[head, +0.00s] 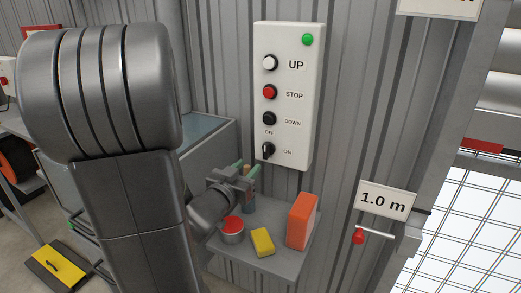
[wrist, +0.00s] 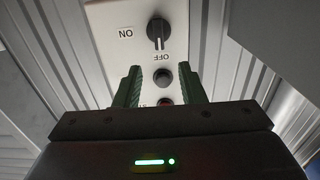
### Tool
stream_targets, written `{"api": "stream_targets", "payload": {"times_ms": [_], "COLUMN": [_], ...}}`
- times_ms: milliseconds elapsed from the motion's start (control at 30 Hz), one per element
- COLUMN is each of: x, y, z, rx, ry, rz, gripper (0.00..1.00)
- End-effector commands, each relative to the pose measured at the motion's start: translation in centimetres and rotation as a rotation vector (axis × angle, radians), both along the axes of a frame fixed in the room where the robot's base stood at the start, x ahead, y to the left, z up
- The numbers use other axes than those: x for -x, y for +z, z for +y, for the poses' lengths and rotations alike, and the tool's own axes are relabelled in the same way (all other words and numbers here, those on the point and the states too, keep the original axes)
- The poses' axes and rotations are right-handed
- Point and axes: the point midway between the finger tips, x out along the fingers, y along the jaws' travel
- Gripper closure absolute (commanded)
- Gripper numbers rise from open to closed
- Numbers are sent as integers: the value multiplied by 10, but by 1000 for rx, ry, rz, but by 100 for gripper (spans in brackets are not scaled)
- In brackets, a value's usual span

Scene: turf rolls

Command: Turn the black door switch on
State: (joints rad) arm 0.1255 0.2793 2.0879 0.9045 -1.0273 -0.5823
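The black door switch (head: 268,150) is a rotary knob low on the white control panel (head: 289,130), with OFF printed above it and ON to its right. In the wrist view the switch (wrist: 158,32) appears upside down. Its grip bar stands upright, in line with the OFF label. My gripper (head: 244,171) is in front of the panel, below and left of the switch in the head view. In the wrist view its two green fingers (wrist: 161,70) are spread apart with nothing held. The switch lies beyond the fingertips, apart from them.
Above the switch are the black DOWN (head: 269,118), red STOP (head: 270,92) and white UP (head: 270,62) buttons and a green lamp (head: 307,39). A shelf (head: 270,214) below holds a red-topped can (head: 232,230), a yellow block (head: 262,242) and an orange box (head: 301,221).

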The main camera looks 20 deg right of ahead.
Motion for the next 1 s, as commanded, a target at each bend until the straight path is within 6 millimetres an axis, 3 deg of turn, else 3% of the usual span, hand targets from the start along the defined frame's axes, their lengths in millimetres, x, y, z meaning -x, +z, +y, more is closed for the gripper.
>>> {"api": "stream_targets", "payload": {"times_ms": [300,500,967,1000], "x": [-44,-64,-73,-73], "y": [1,1,0,0], "z": [-53,-75,-85,-85], "rx": [0,-1,0,0], "ry": [-4,-2,-1,-1], "rz": [1,0,0,0], "gripper": [64,64,64,70]}}
